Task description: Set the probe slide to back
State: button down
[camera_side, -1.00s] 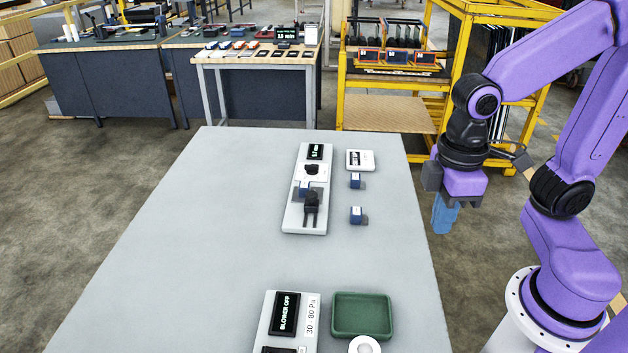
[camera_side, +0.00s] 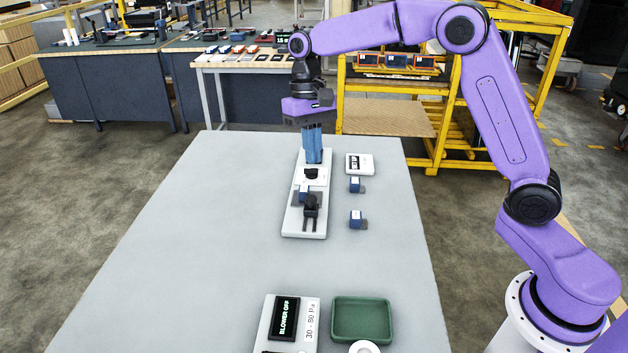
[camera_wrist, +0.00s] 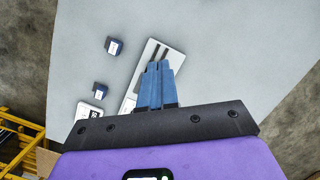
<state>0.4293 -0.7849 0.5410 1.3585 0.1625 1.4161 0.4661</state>
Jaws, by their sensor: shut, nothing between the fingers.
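A long white fixture plate (camera_side: 294,218) stands on the table. It carries a black knob-like piece (camera_side: 311,173), a blue block (camera_side: 304,190) and a dark piece with two prongs (camera_side: 311,208) toward its near end. I cannot tell for sure which of these is the probe slide. My gripper (camera_side: 314,161) is shut and empty, pointing down at the plate's far end, where it hides the small display. I cannot tell whether it touches. In the wrist view, my blue fingers (camera_wrist: 159,64) are together and cover much of the plate (camera_wrist: 130,92).
Right of the plate are a white labelled box (camera_side: 360,170) and two small blue blocks (camera_side: 355,185) (camera_side: 356,219). Near the front are a "BLOWER OFF" panel (camera_side: 268,324), a green tray (camera_side: 362,341) and a white ring (camera_side: 352,349). The table's left side is clear.

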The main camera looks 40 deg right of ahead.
aim_at(311, 206)
jog(key=w+d+f+m+y, duration=0.1)
jog(key=w+d+f+m, duration=0.1)
jog(key=w+d, duration=0.3)
jog(key=w+d+f+m+y, duration=0.1)
jog(key=w+d+f+m, duration=0.2)
jog(key=w+d+m, duration=0.2)
jog(key=shift+w+d+g, duration=0.4)
jog(key=shift+w+d, duration=0.35)
jog(key=shift+w, duration=0.3)
jog(key=x, duration=1)
jog(key=shift+f, duration=0.2)
jog(key=shift+s+a+r, duration=0.2)
jog(key=shift+s+a, duration=0.75)
jog(key=shift+a, duration=0.1)
jog(key=shift+s+a, duration=0.4)
jog(key=shift+s, duration=0.05)
